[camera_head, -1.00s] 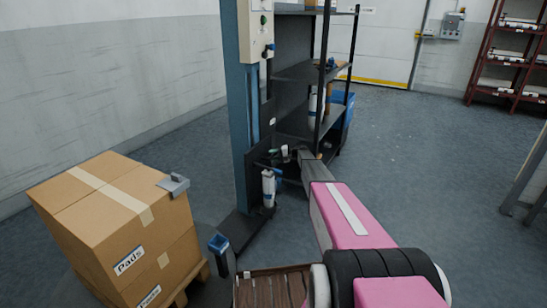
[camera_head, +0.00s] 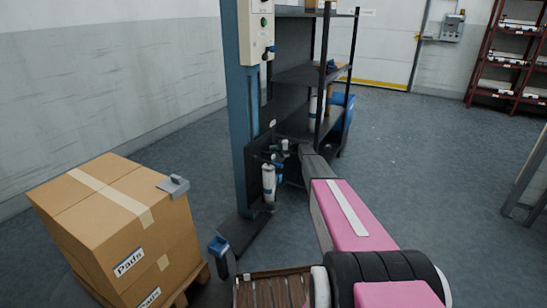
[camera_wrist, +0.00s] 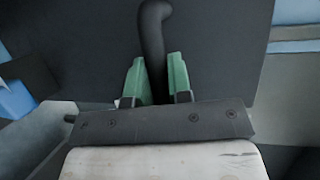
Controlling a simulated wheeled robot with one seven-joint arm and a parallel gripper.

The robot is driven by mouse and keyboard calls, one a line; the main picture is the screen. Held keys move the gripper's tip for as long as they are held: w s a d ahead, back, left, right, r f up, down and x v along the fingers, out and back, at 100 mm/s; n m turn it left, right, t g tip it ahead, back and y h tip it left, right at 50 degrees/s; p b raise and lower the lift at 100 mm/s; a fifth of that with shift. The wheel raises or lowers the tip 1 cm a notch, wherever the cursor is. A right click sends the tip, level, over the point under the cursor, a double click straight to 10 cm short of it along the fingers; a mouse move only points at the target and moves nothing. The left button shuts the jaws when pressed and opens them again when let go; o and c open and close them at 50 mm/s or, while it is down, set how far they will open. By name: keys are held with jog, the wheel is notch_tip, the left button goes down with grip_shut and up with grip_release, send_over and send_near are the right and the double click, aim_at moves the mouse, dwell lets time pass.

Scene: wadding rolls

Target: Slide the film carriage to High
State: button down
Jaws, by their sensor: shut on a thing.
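The dark film carriage (camera_head: 270,152) sits low on the blue mast (camera_head: 238,130), with a white film roll (camera_head: 268,182) hanging upright from it. In the wrist view, my gripper's green fingers (camera_wrist: 155,82) are shut on a bent black handle (camera_wrist: 153,35) that stands in front of the dark carriage plate (camera_wrist: 225,50). My gripper also shows small at the carriage in the head view (camera_head: 281,148). No High mark is readable on the mast.
A pale control box (camera_head: 257,32) with buttons is on the upper mast. Stacked cartons (camera_head: 125,225) stand on a pallet at the left. A black shelf rack (camera_head: 300,75) stands close behind the mast. Open floor (camera_head: 430,155) lies to the right.

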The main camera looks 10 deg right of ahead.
notch_tip(320, 180, up, 20)
jog(key=shift+r, duration=0.2)
dwell(0.4)
jog(key=shift+r, duration=0.1)
jog(key=c, duration=1.1)
grip_release()
jog(key=shift+d, duration=0.1)
jog(key=shift+o, duration=0.2)
jog(key=v, duration=1)
jog(key=shift+d, duration=0.35)
jog(key=shift+s, duration=0.1)
